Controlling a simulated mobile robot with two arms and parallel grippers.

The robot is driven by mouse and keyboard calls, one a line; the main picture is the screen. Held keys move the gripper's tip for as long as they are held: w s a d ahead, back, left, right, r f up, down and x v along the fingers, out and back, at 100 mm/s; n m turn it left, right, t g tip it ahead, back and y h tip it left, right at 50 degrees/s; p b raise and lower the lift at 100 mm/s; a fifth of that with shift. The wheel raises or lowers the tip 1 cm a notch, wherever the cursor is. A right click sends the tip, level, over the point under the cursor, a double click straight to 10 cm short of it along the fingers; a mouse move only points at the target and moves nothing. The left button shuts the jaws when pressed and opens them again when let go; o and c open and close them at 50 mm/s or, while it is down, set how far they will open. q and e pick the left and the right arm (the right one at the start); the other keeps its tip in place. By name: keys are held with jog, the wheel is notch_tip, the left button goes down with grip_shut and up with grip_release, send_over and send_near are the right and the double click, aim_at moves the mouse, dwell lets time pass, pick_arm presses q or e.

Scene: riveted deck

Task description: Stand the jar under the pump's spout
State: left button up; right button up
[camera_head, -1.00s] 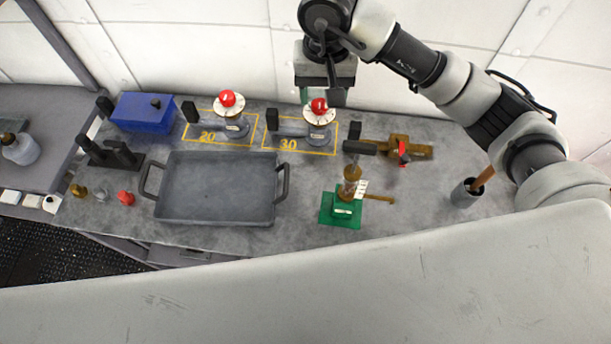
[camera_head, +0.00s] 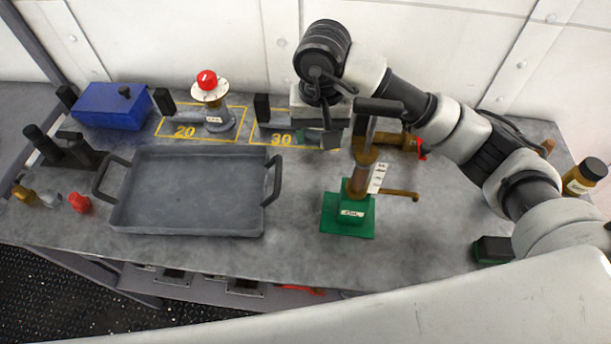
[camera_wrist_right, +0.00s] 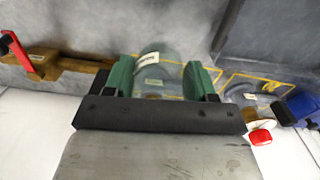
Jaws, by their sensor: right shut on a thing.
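The pump (camera_head: 362,172) stands upright on a green base (camera_head: 347,222), right of the middle of the bench. Its brass spout (camera_head: 402,194) points right, and the bench under the spout tip is bare. My right gripper (camera_head: 324,138) is behind the pump, over the bay marked 30. In the right wrist view its green fingers (camera_wrist_right: 159,80) are shut on a pale grey-blue thing with a white label (camera_wrist_right: 150,59). I cannot tell for sure whether this is the jar. In the head view the gripper hides it. My left gripper is out of view.
A grey tray (camera_head: 190,228) lies left of the pump. A red-knobbed dial fitting (camera_head: 211,90) stands in the bay marked 20. A brass valve (camera_head: 397,141) lies behind the pump. A black-lidded amber container (camera_head: 580,180) is far right.

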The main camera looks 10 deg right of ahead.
jog(key=p, duration=0.2)
send_over(316, 175)
notch_tip(316, 175, down, 9)
jog(key=shift+r, duration=0.2)
jog(key=shift+f, duration=0.5)
jog(key=shift+f+b, duration=0.2)
jog(key=shift+b, duration=0.2)
jog(key=o, duration=0.9)
jog(key=shift+r, duration=0.1)
jog(key=shift+o, duration=0.2)
